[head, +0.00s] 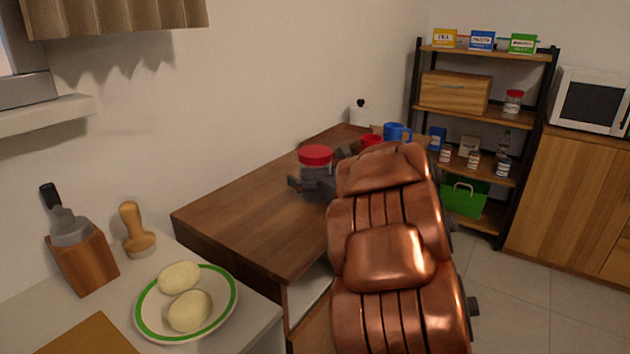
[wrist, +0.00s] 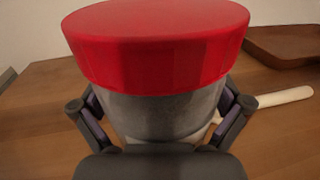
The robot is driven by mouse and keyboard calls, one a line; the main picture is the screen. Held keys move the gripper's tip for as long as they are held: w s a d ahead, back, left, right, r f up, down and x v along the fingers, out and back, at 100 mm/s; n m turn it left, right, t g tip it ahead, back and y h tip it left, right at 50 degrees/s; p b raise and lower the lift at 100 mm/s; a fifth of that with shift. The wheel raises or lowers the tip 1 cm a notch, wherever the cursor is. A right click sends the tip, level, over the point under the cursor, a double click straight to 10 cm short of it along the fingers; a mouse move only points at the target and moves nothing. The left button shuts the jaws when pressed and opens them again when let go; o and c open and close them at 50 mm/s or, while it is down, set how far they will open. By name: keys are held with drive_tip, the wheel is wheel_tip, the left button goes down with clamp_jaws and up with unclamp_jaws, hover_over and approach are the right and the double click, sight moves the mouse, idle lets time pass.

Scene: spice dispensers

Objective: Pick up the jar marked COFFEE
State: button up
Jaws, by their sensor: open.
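A jar with a red lid (head: 315,156) and a grey see-through body stands on the wooden counter in the head view. In the wrist view its red lid (wrist: 158,40) and grey body (wrist: 155,115) fill the middle, very close. No label is visible on the side I see, so I cannot read COFFEE on it. My gripper (head: 312,186) is open, with a finger on each side of the jar body just below the lid. In the wrist view the fingers (wrist: 160,112) flank the body; whether they touch it is unclear.
My arm hides part of the counter (head: 240,220). Behind the jar are a red mug (head: 371,141), a blue mug (head: 394,132) and a white container (head: 359,115). A plate (head: 146,318) stands at the front left. A shelf (head: 487,116) holds several packages at the back right.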

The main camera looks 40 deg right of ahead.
drive_tip(key=c, duration=1.5)
drive_tip(key=shift+c, duration=0.4)
drive_tip(key=shift+r, duration=0.15)
